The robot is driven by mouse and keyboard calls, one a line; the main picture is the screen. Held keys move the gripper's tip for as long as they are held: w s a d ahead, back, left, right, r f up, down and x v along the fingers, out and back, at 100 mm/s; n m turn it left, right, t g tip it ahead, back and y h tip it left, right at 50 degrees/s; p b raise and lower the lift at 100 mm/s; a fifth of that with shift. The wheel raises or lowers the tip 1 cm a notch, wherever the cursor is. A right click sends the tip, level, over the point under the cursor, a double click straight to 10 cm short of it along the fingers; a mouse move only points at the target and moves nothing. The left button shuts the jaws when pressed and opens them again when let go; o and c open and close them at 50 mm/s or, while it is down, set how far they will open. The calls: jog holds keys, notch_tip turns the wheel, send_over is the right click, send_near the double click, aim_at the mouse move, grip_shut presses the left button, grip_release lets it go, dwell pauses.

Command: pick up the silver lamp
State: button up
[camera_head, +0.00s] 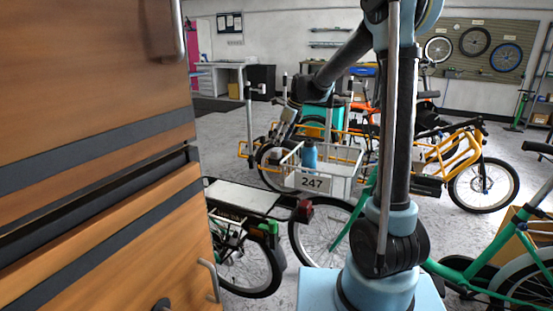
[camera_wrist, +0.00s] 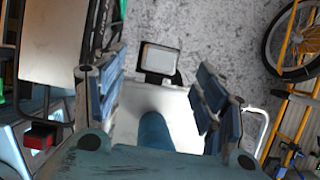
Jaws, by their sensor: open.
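In the wrist view, a small lamp (camera_wrist: 160,60) with a pale silver face and black frame shows between and beyond my fingers, at the edge of a white basket. I take it to be the silver lamp; I cannot pick it out in the head view. My gripper (camera_wrist: 162,72) is open, its two blue-grey fingers spread wide with nothing between them touching. A blue bottle (camera_wrist: 154,130) stands in the basket, close under my gripper. In the head view the bottle (camera_head: 309,156) stands in the white basket (camera_head: 335,184) marked 247, below my gripper (camera_head: 308,96).
A wooden cabinet (camera_head: 90,150) fills the left. A bike with a flat rear rack (camera_head: 245,198) and red light stands before the basket. A green bike (camera_head: 460,270) and a yellow cargo bike (camera_head: 455,155) are at right. Open floor (camera_head: 225,140) lies behind the rack.

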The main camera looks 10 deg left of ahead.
aim_at(277, 149)
jog(key=shift+d+x, duration=0.15)
jog(key=shift+x, duration=1.35)
jog(key=shift+d+x, duration=0.15)
jog(key=shift+x, duration=1.35)
jog(key=shift+f, duration=0.1)
jog(key=shift+c, duration=0.2)
jog(key=c, duration=1.1)
